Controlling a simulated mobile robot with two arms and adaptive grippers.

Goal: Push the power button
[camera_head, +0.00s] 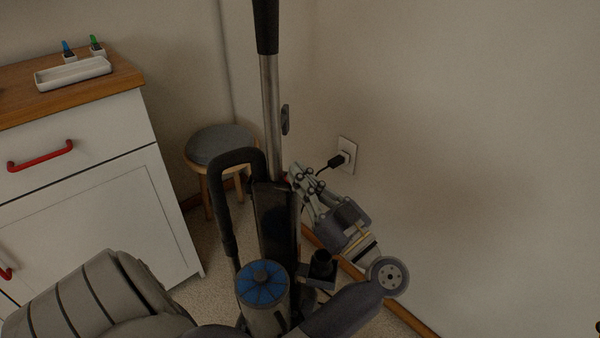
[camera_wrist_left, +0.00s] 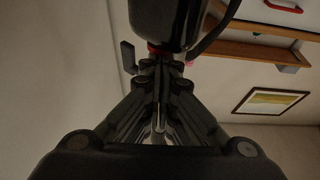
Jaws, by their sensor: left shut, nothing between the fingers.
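A dark upright vacuum cleaner (camera_head: 274,225) stands near the wall, with a tall metal tube and a blue-topped canister (camera_head: 263,285). My left gripper (camera_head: 298,174) is beside the right side of its dark body, its fingers pointing up and left. In the left wrist view, the closed fingers (camera_wrist_left: 161,68) are just below a dark rounded body (camera_wrist_left: 165,22). A small red spot (camera_wrist_left: 154,47) shows at that body's edge, close to the fingertips. I cannot tell whether it is the power button, or whether the fingers touch it. My right gripper is out of view.
A wall outlet (camera_head: 346,155) with a black plug is just right of the gripper. A round stool (camera_head: 219,146) stands behind the vacuum cleaner. A white cabinet (camera_head: 95,205) with red handles fills the left and carries a white tray (camera_head: 73,74).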

